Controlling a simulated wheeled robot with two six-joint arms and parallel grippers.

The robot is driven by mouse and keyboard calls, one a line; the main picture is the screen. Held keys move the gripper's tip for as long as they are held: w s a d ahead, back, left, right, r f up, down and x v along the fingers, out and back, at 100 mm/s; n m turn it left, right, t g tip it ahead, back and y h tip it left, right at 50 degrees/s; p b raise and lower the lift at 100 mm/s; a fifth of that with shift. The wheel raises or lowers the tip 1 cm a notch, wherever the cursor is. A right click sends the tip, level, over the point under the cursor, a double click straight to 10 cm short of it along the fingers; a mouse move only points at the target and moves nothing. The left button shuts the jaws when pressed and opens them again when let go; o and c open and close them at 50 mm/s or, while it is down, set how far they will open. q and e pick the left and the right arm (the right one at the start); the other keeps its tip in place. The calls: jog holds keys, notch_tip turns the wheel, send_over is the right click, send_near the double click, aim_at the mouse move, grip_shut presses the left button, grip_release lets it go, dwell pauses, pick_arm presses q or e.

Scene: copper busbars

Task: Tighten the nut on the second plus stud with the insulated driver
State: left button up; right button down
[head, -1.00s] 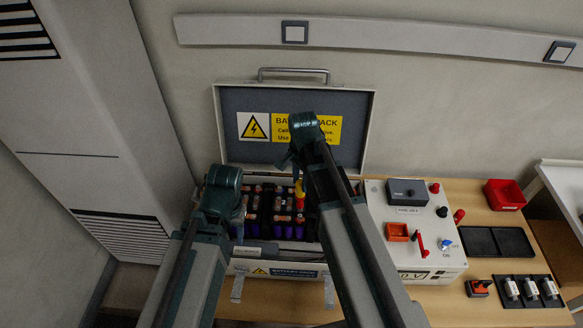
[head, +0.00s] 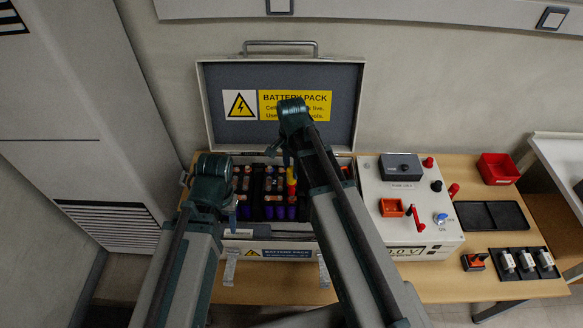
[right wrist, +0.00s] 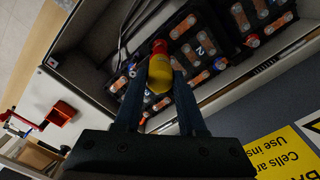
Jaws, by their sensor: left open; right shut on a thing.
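The battery pack case (head: 205,105) stands open on the bench, with dark cells and copper busbars (head: 268,184) inside. My right gripper (right wrist: 160,80) is shut on the insulated driver (right wrist: 160,75), which has a yellow handle and a red end. The driver (head: 291,180) is over the cells in the head view, partly behind my right arm. A cell marked 2 (right wrist: 198,50) is beside it in the right wrist view. The driver's tip and the nut under it are hidden, so I cannot tell whether they touch. My left gripper (head: 232,212) is open at the case's left side.
Right of the case is a white panel box (head: 440,238) with a red lever (head: 416,219) and a blue knob. Further right are a red bin (head: 498,168), a black tray (head: 490,215) and a holder with several fuses (head: 527,262). The raised lid stands behind.

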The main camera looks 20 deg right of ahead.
jog(key=n, duration=0.3)
jog(key=shift+n, duration=0.4)
jog(key=n, duration=0.4)
jog(key=shift+n, duration=0.3)
jog(key=n, duration=0.8)
jog(key=shift+n, duration=1)
jog(key=n, duration=0.9)
